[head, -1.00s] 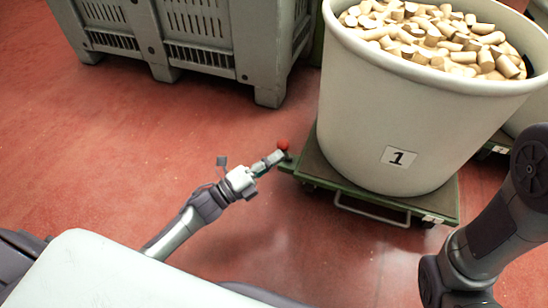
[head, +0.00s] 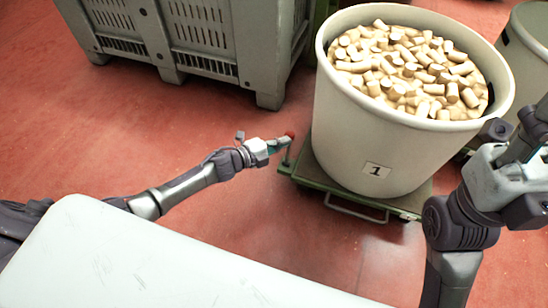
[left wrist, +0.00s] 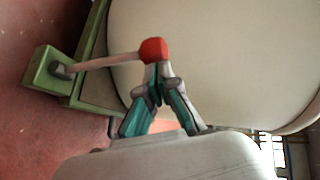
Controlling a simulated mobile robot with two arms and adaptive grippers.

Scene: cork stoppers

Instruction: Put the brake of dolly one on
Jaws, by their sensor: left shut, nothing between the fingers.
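Dolly one is a low green dolly (head: 310,178) in the head view, under a big pale tub (head: 345,130) labelled 1 and full of cork stoppers. At its left corner is the brake lever (head: 287,157), a thin bar with a red knob (head: 290,135). In the left wrist view the lever (left wrist: 105,61) runs from a green block (left wrist: 45,75) to the red knob (left wrist: 153,50). My left gripper (head: 280,144) is shut and empty, its fingertips (left wrist: 157,77) right at the knob; I cannot tell if they touch.
A grey slatted crate (head: 210,45) stands behind, left of the tub. A second tub (head: 530,55) is at the upper right edge. Red floor (head: 120,140) is clear to the left. My pale base top fills the lower left.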

